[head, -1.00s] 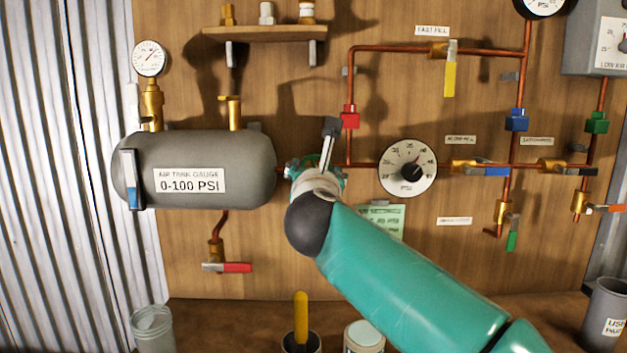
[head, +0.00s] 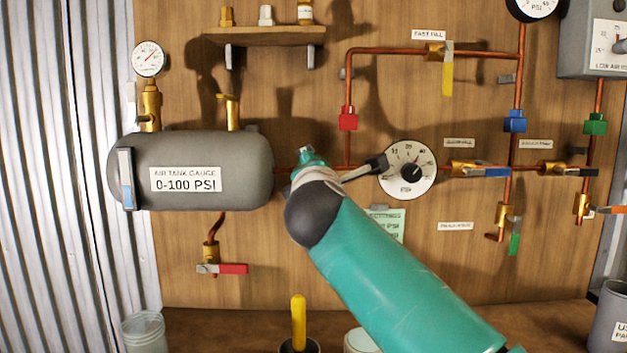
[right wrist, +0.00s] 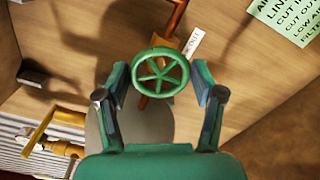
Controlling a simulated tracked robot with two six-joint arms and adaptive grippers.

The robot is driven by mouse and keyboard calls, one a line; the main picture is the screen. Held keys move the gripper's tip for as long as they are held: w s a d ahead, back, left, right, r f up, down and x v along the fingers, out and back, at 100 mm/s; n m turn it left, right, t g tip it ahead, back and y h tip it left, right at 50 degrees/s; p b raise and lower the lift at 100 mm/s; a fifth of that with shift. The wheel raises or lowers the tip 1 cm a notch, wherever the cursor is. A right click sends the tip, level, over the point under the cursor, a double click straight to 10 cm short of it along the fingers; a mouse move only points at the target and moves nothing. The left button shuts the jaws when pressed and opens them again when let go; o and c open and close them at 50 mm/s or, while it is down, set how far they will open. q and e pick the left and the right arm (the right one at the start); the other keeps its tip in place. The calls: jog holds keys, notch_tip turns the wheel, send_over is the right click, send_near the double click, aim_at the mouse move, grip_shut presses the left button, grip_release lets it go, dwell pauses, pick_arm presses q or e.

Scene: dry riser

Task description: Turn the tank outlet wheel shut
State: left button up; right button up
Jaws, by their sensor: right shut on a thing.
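The outlet wheel (right wrist: 159,75) is a green, spoked handwheel on a brass valve body with copper pipe, seen in the right wrist view. My right gripper (right wrist: 160,84) has one finger on either side of the wheel's rim and is shut on it. In the head view my right arm reaches up from the lower right, and its wrist hides the wheel. The grey air tank (head: 225,143) is just left of the wrist, and it shows blurred behind the wheel in the right wrist view. My left gripper is in neither current view.
A round white gauge (head: 400,155) is close to the right of my wrist. A red valve block (head: 348,118) stands above it on copper pipe. The red-handled drain valve (head: 232,268) hangs under the tank. A shelf (head: 264,34) is above.

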jog(key=shift+w+a+f+m+b, duration=0.1)
jog(key=shift+f+m+b, duration=0.15)
jog(key=shift+m, duration=0.9)
jog(key=shift+s+d+f+m+b, duration=0.15)
jog(key=shift+m+b, duration=0.15)
jog(key=shift+m, duration=0.9)
jog(key=shift+w+a+f+m+b, duration=0.15)
jog(key=shift+f+m+b, duration=0.1)
jog(key=shift+m, duration=0.9)
jog(key=shift+r, duration=0.1)
jog(key=o, duration=1.1)
jog(key=shift+r, duration=0.15)
jog(key=shift+r, duration=0.15)
